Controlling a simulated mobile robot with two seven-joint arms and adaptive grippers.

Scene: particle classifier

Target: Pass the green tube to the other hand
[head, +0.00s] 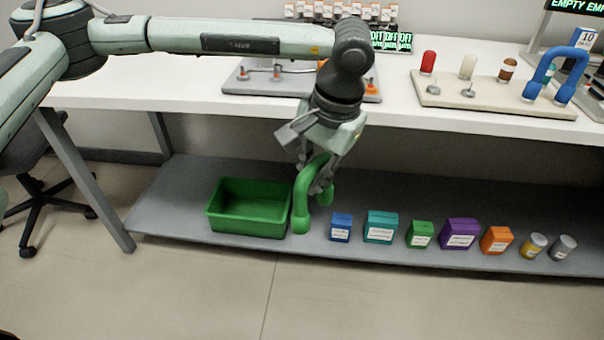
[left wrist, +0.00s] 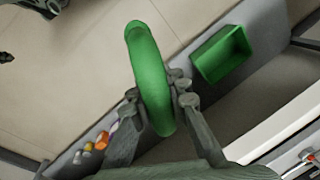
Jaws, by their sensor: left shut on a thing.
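The green tube (head: 302,199) is a bent U shape with its ends pointing down. It hangs in front of the table, over the low grey shelf, just right of the green bin. My left gripper (head: 318,178) reaches down from above and is shut on the top of the tube. The left wrist view shows the tube (left wrist: 147,70) between the two fingers (left wrist: 157,98). In the head view the gripper hides part of the bend. I cannot tell if the tube's lower end touches the shelf. My right gripper shows in neither view.
A green bin (head: 248,226) stands on the low shelf (head: 170,215). Several coloured boxes and cans, such as the purple box (head: 460,233), line the shelf to the right. The white table (head: 200,97) carries a beige board (head: 492,97) with a blue tube (head: 547,73). The floor in front is clear.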

